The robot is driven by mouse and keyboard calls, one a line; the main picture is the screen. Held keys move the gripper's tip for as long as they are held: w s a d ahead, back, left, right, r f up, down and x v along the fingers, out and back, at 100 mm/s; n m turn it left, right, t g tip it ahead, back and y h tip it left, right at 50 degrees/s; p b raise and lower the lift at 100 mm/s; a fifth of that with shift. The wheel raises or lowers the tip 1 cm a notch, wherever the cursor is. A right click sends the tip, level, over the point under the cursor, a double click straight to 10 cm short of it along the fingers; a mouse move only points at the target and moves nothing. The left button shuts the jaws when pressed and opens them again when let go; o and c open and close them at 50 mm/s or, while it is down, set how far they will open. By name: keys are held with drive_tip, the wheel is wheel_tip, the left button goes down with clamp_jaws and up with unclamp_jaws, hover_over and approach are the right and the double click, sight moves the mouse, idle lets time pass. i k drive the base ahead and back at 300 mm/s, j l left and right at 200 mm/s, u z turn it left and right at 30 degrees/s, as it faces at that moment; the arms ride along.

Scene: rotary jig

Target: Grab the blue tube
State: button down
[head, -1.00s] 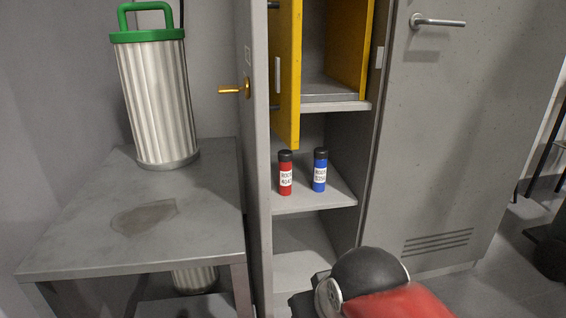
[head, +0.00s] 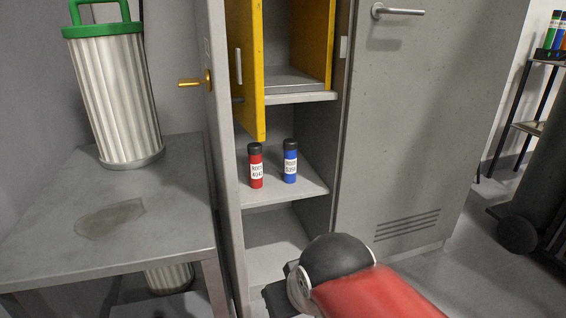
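The blue tube (head: 290,166) stands upright on a middle shelf (head: 287,191) inside the open grey locker. It has a black cap and a white label. A red tube (head: 256,170) of the same shape stands just to its left, with a small gap between them. Part of my arm, red and black, shows at the bottom, below and right of the tubes. My gripper itself is not visible.
A yellow cabinet door (head: 250,70) hangs open above the tubes. The locker door (head: 222,150) stands open at the left. A metal table (head: 60,215) bears a ribbed canister (head: 115,100) with a green lid. A closed locker door (head: 410,130) is at the right.

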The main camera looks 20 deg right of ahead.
sight(290, 145)
drive_tip(key=i+l+z, duration=0.2)
drive_tip(key=i+l, duration=0.5)
drive_tip(key=l, duration=0.15)
